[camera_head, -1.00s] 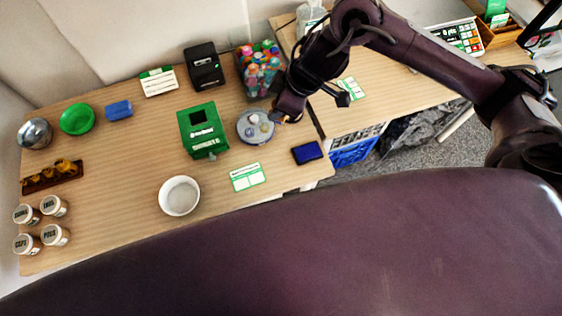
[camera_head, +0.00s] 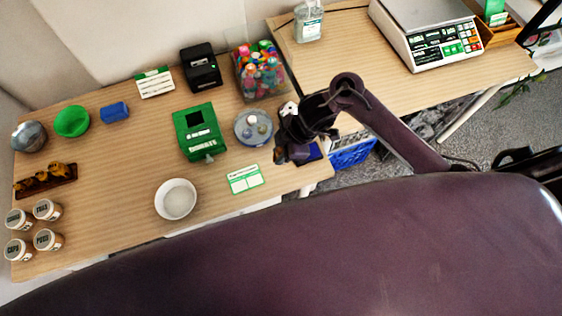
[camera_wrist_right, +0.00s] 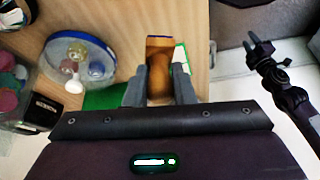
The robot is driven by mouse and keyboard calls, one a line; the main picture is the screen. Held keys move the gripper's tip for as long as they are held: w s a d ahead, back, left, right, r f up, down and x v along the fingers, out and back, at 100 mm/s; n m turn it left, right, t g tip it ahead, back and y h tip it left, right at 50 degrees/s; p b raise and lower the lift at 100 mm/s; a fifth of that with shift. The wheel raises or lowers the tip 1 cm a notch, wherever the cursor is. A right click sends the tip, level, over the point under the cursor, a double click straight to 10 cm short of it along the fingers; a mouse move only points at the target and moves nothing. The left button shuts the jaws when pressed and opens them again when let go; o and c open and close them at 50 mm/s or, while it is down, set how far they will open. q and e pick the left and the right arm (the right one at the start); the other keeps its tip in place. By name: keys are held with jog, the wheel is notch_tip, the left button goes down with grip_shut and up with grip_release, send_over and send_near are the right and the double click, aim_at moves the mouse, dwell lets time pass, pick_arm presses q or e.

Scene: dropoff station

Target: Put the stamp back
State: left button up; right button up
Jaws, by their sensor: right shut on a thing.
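My right gripper (camera_head: 282,152) is shut on a wooden stamp (camera_wrist_right: 159,68), above the table's front right part. In the right wrist view the gripper (camera_wrist_right: 160,88) has its two fingers around the brown handle, and a thin blue edge shows at the stamp's far end. In the head view the stamp is hard to make out against the dark gripper. My left gripper (camera_wrist_right: 262,50) shows only at the right of the wrist view, fingers apart and empty.
A round clear dish (camera_head: 254,127), green box (camera_head: 201,134), green-white card (camera_head: 245,179) and white bowl (camera_head: 176,199) are near. A candy-filled container (camera_head: 259,70) stands behind. A dark rack (camera_head: 47,185) with several brown pieces and labelled jars (camera_head: 47,209) stand left. A scale (camera_head: 428,30) is right.

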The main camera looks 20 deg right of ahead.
jog(key=shift+f, duration=0.85)
jog(key=shift+f+b, duration=0.3)
jog(key=shift+f, duration=1.8)
jog(key=shift+f, duration=0.1)
jog(key=o, duration=0.8)
jog(key=shift+r, duration=0.25)
jog(key=v, duration=1.1)
jog(key=shift+s+d+r+p, duration=0.1)
jog(key=shift+d+r+p, duration=0.1)
jog(key=shift+r+p, duration=0.15)
